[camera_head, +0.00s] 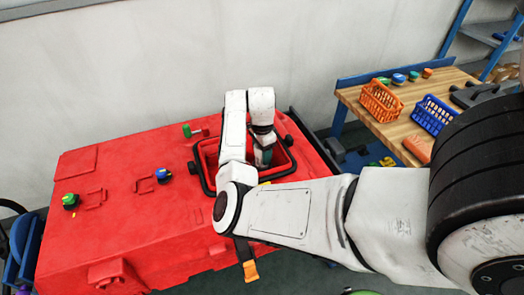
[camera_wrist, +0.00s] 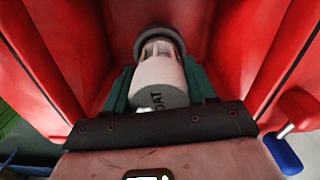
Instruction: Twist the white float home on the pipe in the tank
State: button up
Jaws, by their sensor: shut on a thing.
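The white float (camera_wrist: 158,85), with part of a dark word on its end, shows in the wrist view inside the red tank (camera_wrist: 235,45). Beyond it is a grey round collar or pipe end (camera_wrist: 160,36); I cannot tell how far the float is seated on it. My gripper (camera_wrist: 157,92) has its green fingers on both sides of the float and is shut on it. In the head view my gripper (camera_head: 264,155) reaches down into the tank's black-rimmed opening (camera_head: 208,184). The float and pipe are hidden there.
The red machine top carries green-capped and blue-capped fittings (camera_head: 70,200) (camera_head: 163,174). To the right, a wooden bench (camera_head: 400,122) holds an orange basket (camera_head: 380,101) and a blue basket (camera_head: 433,114). The tank walls stand close around my gripper.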

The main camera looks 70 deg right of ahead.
jog(key=shift+f, duration=0.15)
dwell(0.4)
jog(key=shift+m, duration=1.3)
jog(key=shift+m+b, duration=0.35)
jog(key=shift+m, duration=0.95)
jog(key=shift+m, duration=1.3)
